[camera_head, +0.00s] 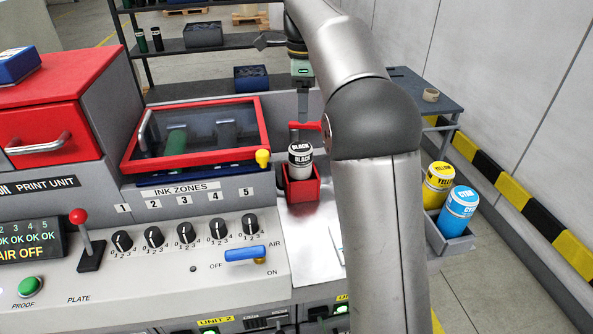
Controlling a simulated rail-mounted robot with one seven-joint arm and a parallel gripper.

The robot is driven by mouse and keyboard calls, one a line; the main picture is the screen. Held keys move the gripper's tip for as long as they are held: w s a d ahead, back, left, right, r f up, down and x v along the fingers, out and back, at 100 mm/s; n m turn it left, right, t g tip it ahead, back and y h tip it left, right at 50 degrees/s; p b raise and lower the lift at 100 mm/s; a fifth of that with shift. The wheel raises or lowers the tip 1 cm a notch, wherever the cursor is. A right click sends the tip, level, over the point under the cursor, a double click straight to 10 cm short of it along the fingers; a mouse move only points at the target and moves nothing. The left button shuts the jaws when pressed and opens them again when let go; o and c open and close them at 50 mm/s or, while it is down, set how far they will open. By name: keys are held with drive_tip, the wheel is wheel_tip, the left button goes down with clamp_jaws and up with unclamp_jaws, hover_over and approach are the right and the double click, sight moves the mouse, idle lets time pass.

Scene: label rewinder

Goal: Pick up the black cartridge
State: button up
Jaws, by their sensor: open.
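The black cartridge (300,158) stands upright in a small red holder (301,187) on the metal counter, right of the ink zone panel. Its white label reads BLACK. My gripper (303,118) hangs from the arm just behind and above the cartridge as seen here. It is open and appears empty; its fingertips are partly hidden, and I cannot tell how far it is from the cartridge.
A red-framed glass lid (200,135) and a red lever (79,216) are on the machine at left. Yellow (437,184) and cyan (459,209) cartridges stand in a grey tray (455,245) at right. My arm blocks part of the counter. A dark side table (425,88) stands behind.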

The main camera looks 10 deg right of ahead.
sight(302, 147)
wheel_tip(302, 147, down, 10)
drive_tip(key=shift+f, duration=0.1)
drive_tip(key=shift+a+f+p, duration=0.2)
drive_tip(key=shift+f+p, duration=0.7)
drive_tip(key=shift+f, duration=2.05)
drive_tip(key=shift+c, duration=0.3)
